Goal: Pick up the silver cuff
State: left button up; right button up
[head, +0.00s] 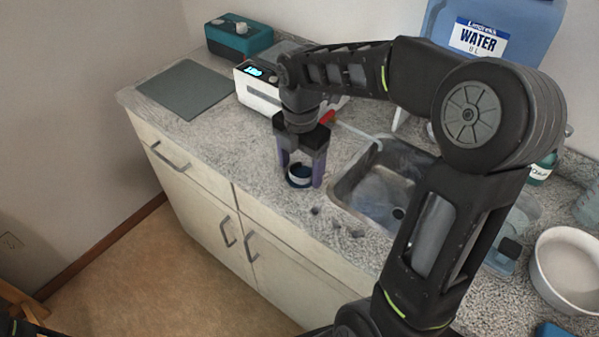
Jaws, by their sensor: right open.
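The silver cuff (299,181) appears to be the small round ring on the speckled counter, pale on its outer wall and dark blue inside. It lies near the counter's front edge, left of the sink. My right gripper (302,180) points down over it with its fingers apart, one on each side of the cuff. I cannot tell whether the fingers touch it. My left gripper is not in view.
The metal sink (345,190) is just right of the cuff. Several small dark pieces lie along the front edge. Behind stand a white device (258,92) with a lit display and a teal box (240,38). A grey mat (185,88) lies left; a white bowl (562,305) stands right.

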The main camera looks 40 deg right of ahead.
dwell(0.4)
jog(key=c, duration=1.4)
jog(key=shift+r, duration=0.15)
notch_tip(320, 180, up, 10)
jog(key=shift+f, duration=0.1)
dwell(0.4)
